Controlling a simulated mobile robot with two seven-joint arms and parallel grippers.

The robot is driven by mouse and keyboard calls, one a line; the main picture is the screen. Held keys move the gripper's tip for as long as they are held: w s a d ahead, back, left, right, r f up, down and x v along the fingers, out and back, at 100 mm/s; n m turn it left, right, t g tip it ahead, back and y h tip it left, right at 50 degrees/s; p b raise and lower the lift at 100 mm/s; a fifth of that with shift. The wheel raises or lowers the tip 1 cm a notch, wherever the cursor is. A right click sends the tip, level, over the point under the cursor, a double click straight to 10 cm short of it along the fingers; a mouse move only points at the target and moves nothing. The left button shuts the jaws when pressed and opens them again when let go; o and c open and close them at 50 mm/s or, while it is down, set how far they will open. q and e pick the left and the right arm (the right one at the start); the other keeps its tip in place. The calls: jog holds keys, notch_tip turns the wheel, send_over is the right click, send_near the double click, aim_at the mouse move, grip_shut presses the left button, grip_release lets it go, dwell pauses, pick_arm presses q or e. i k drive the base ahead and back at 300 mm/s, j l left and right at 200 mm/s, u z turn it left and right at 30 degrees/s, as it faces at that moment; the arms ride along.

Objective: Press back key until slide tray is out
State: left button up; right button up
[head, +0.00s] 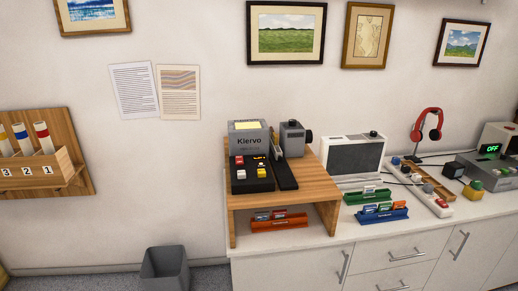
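A grey device marked Kiervo (249,140) stands on a wooden riser (300,203) on the white counter. In front of it is a black key panel (252,184) with small red, white and yellow keys; their labels are too small to read, so I cannot tell which is the back key. A long, narrow dark part (285,176), possibly the slide tray, sticks out forward to the right of the panel. A grey box with a dark round knob (293,138) stands behind it. Neither of my grippers is in view.
Card holders in orange (280,223), green (366,195) and blue (382,214) sit under and beside the riser. A speaker-like box (353,157), power strip (431,194) and red headphones (427,125) are right. A grey bin (164,270) stands on the floor.

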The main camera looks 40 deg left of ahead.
aim_at(241, 174)
jog(key=u, duration=1.3)
